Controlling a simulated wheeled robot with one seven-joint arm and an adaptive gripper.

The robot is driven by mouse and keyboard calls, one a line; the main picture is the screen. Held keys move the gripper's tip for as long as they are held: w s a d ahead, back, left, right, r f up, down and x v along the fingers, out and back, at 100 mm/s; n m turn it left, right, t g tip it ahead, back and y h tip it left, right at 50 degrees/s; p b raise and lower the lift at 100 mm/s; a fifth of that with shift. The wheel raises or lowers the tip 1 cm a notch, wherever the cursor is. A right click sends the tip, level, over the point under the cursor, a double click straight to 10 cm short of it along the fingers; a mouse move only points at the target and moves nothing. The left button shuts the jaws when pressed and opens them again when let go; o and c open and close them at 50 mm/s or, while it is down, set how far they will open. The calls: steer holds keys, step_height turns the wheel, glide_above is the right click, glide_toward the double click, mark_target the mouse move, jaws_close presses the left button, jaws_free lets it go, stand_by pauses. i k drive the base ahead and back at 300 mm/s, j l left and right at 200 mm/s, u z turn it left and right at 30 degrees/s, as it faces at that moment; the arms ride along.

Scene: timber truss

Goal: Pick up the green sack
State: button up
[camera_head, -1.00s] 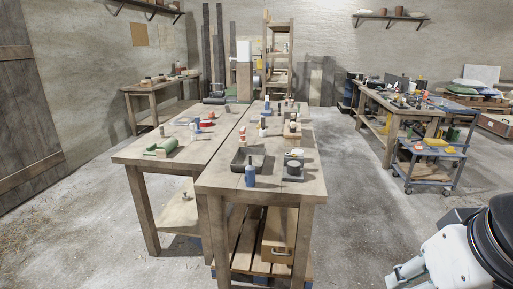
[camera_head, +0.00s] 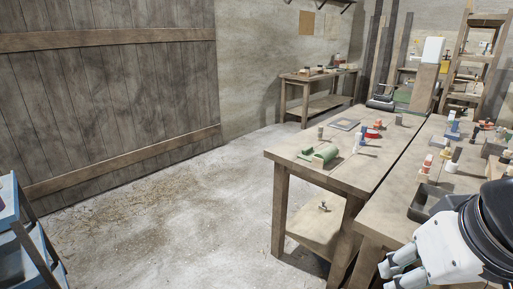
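No green sack can be made out in the current view. A green tool-like object (camera_head: 320,155) lies on the near end of the left wooden table; it does not look like a sack. My gripper (camera_head: 388,274) is at the lower right, in front of the tables, with its pale fingers pointing left and down. No held object shows in it. Its far side is cut off or hidden, and I cannot tell how far its fingers are apart.
The wooden table (camera_head: 290,156) and another beside it hold small tools. A plank door (camera_head: 110,95) fills the left wall. A blue shelf unit (camera_head: 22,240) stands at the left edge. Bare floor (camera_head: 190,225) lies between. A bench (camera_head: 290,80) stands behind.

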mark_target(307, 154)
steer(key=i+j+u, duration=0.15)
steer(key=i+u, duration=0.3)
steer(key=i, duration=0.25)
steer(key=i+u, duration=0.4)
steer(key=i, duration=0.3)
steer(key=i+u, duration=0.2)
steer(key=i, duration=1.55)
steer(key=i+z, duration=0.15)
steer(key=z, duration=2.85)
